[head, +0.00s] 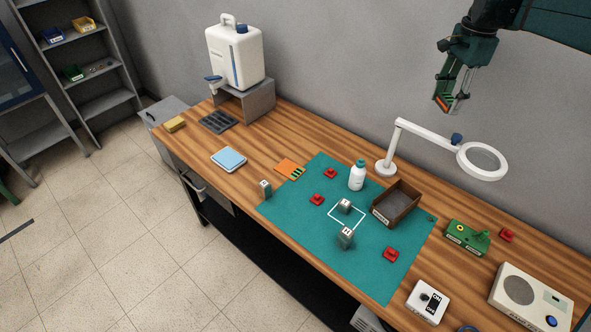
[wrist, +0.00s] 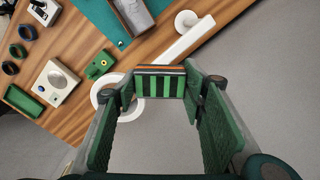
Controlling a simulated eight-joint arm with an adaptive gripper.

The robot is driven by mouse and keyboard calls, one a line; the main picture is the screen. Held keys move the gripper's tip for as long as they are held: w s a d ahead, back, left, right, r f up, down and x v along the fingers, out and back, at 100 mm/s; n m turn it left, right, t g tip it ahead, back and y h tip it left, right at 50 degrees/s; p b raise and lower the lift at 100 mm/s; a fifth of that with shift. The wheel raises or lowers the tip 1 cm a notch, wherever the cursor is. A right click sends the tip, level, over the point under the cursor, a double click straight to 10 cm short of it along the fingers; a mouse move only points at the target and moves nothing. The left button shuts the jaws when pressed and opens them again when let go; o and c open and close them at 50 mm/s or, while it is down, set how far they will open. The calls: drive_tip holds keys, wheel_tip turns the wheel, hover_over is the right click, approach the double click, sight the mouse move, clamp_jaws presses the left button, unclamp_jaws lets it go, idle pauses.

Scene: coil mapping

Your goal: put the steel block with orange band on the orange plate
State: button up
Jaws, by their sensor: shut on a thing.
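My gripper (head: 447,100) is high above the back right of the bench. It is shut on a dark piece with green stripes and an orange-brown edge (wrist: 160,84), held between the fingertips in the wrist view. I cannot tell if this is the steel block with orange band. The orange plate (head: 284,168), with a green-striped end, lies at the mat's back left edge. Small grey blocks stand on the mat (head: 345,205) (head: 346,238); another with green on it (head: 265,188) stands at the mat's left edge. Orange bands on these blocks cannot be made out.
A magnifier lamp (head: 440,140) stands below my gripper. A brown tray (head: 384,213), white bottle (head: 356,178) and red pieces (head: 391,254) are on the green mat (head: 300,222). A green board (head: 467,237) and white speaker box (head: 530,297) stand right.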

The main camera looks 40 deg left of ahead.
drive_tip(key=s+a+n, duration=0.2)
drive_tip(key=s+a, duration=0.3)
drive_tip(key=a, duration=0.7)
drive_tip(key=s+a+n, duration=0.3)
drive_tip(key=s+a, duration=0.2)
drive_tip(key=a, duration=0.7)
drive_tip(key=n, duration=0.4)
hover_over(290, 169)
wheel_tip(290, 169, down, 25)
drive_tip(key=shift+f, duration=0.8)
drive_tip(key=shift+f, duration=3.1)
drive_tip(key=shift+f, duration=1.9)
drive_tip(key=shift+f, duration=0.15)
